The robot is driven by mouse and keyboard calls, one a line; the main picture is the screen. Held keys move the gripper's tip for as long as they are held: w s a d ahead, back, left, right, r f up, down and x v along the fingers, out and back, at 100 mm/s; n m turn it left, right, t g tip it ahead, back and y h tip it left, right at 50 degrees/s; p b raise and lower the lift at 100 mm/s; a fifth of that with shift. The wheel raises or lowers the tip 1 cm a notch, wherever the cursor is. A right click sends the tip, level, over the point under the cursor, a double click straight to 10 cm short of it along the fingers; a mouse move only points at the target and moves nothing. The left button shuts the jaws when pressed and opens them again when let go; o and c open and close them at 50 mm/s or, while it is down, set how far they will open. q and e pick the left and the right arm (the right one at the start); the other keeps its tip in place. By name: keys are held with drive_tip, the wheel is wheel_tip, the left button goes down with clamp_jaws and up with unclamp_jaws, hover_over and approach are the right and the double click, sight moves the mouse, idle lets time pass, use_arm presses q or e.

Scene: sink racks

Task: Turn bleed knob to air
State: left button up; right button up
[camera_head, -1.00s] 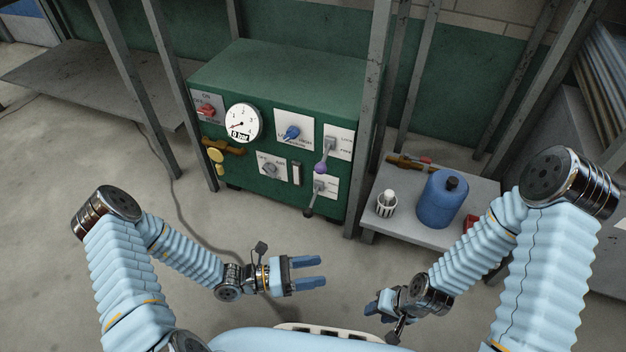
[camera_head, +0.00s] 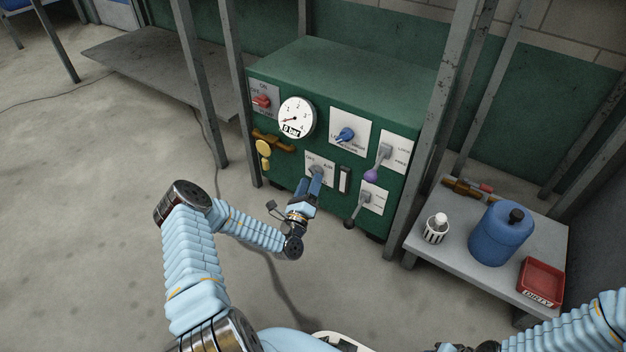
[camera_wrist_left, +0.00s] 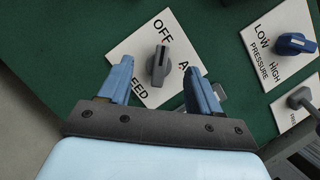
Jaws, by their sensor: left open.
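The bleed knob (camera_wrist_left: 159,66) is a grey pointer knob on a white plate (camera_wrist_left: 133,47) marked OFF, with an A and part of the word BLEED showing in the left wrist view. In the head view the knob (camera_head: 316,170) sits low on the green panel, partly behind my left gripper (camera_head: 316,183). My left gripper (camera_wrist_left: 158,84) is open, its blue fingers spread to either side of the knob. I cannot tell whether they touch it. The right gripper cannot be made out; only part of my right arm shows at the lower right edge.
Near the knob are a blue pressure knob (camera_head: 344,134), a purple-tipped lever (camera_head: 371,173), a black-tipped lever (camera_head: 350,222), a gauge (camera_head: 297,118) and a yellow valve (camera_head: 263,148). A metal post (camera_head: 430,130) stands right of the box. A low table (camera_head: 455,273) holds a blue jug (camera_head: 500,235).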

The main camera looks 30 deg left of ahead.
use_arm(q)
drive_tip(key=shift+x, duration=1.45)
drive_tip(key=c, duration=1)
drive_tip(key=shift+m, duration=0.4)
drive_tip(key=shift+s+m+g+h+p, duration=0.15)
drive_tip(key=shift+m+h+p, duration=0.45)
drive_tip(key=shift+m+h, duration=2.45)
drive_tip(key=shift+w+m+g+h+p, duration=0.15)
drive_tip(key=shift+m+h+p, duration=0.6)
drive_tip(key=shift+m, duration=4.35)
drive_tip(key=shift+s+m+g+h+p, duration=0.15)
drive_tip(key=shift+m+h+p, duration=0.25)
drive_tip(key=shift+m+h, duration=2.75)
drive_tip(key=shift+m+y, duration=0.95)
drive_tip(key=shift+m, duration=0.15)
